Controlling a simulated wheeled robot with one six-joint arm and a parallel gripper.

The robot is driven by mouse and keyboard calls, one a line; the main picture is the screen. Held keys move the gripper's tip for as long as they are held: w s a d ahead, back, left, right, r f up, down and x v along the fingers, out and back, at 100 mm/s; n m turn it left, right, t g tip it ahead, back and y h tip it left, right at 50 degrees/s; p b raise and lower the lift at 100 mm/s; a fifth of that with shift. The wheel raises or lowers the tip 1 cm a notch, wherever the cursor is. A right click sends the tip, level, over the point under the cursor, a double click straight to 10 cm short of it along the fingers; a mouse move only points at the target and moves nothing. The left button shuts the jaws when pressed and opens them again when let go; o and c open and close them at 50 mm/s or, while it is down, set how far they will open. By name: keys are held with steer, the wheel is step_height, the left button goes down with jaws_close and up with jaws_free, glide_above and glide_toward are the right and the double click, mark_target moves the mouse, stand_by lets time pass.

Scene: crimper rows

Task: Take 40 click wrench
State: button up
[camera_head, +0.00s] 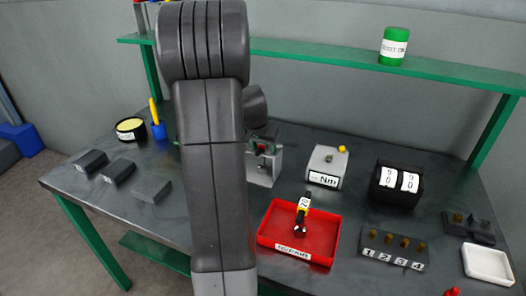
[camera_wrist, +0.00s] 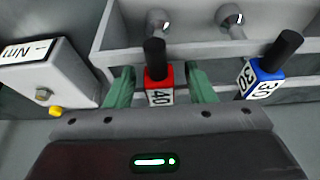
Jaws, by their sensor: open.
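The 40 click wrench (camera_wrist: 151,80) shows in the wrist view as a red block with a white "40" label and a black handle end. It stands at a grey rack (camera_wrist: 200,52). My gripper (camera_wrist: 161,76) has its two green fingers apart, one on each side of the red block, with small gaps visible. In the head view my arm hides the gripper and most of the rack.
A blue wrench marked 30 (camera_wrist: 262,76) stands to the right. A grey Nm box (camera_wrist: 45,75) with a yellow button is at left. In the head view, a red tray (camera_head: 265,238) holds a yellow-marked wrench (camera_head: 302,212), and a black counter box (camera_head: 395,190) stands further right.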

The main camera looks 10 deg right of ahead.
jaws_close()
steer(key=shift+r, duration=0.1)
